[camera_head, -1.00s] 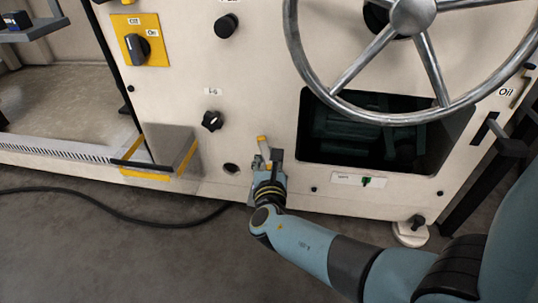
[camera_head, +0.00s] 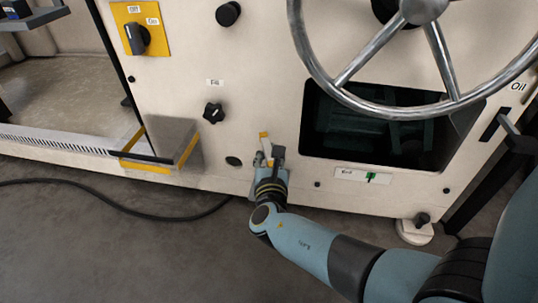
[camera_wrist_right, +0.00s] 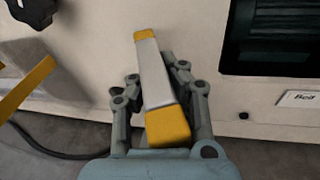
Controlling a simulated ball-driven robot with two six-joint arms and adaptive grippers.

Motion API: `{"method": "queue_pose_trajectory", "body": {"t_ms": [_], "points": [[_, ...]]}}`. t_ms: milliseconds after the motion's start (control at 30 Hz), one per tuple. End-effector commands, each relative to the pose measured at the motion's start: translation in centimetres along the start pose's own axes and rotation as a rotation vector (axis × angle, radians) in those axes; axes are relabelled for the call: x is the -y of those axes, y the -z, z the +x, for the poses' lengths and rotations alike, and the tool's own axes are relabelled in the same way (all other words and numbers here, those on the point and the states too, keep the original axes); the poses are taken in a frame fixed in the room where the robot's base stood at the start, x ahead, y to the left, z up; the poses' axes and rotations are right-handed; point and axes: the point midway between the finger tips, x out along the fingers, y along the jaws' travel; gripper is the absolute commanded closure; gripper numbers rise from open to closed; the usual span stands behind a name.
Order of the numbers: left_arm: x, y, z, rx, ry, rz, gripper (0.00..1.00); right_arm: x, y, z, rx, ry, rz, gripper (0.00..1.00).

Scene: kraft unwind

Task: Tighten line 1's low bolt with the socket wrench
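My right gripper (camera_head: 268,160) is in front of the lower part of the cream machine panel, left of the dark opening. It is shut on a pale grey bar with yellow ends, which looks like the socket wrench (camera_wrist_right: 155,75). The wrench stands between the fingers, tilted, its far end towards the panel; the head view also shows it (camera_head: 265,144). I cannot tell whether it touches the panel. I cannot make out which bolt is line 1's low bolt. A small dark bolt head (camera_head: 317,184) shows right of the gripper. My left gripper is not in view.
A large metal handwheel (camera_head: 345,97) overhangs the dark opening (camera_head: 400,130). A black star knob (camera_head: 213,112) and a yellow-edged box (camera_head: 165,143) stick out left of the gripper. A black cable (camera_head: 120,207) lies on the open floor.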

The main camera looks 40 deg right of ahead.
Motion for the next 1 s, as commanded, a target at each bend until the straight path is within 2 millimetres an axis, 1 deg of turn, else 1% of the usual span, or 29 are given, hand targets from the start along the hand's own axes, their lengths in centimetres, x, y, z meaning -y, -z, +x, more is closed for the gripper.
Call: {"method": "queue_pose_trajectory", "body": {"t_ms": [1000], "points": [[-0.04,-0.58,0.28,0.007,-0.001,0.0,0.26,0.01,0.29,0.09,0.002,0.0,0.0,1.0]]}}
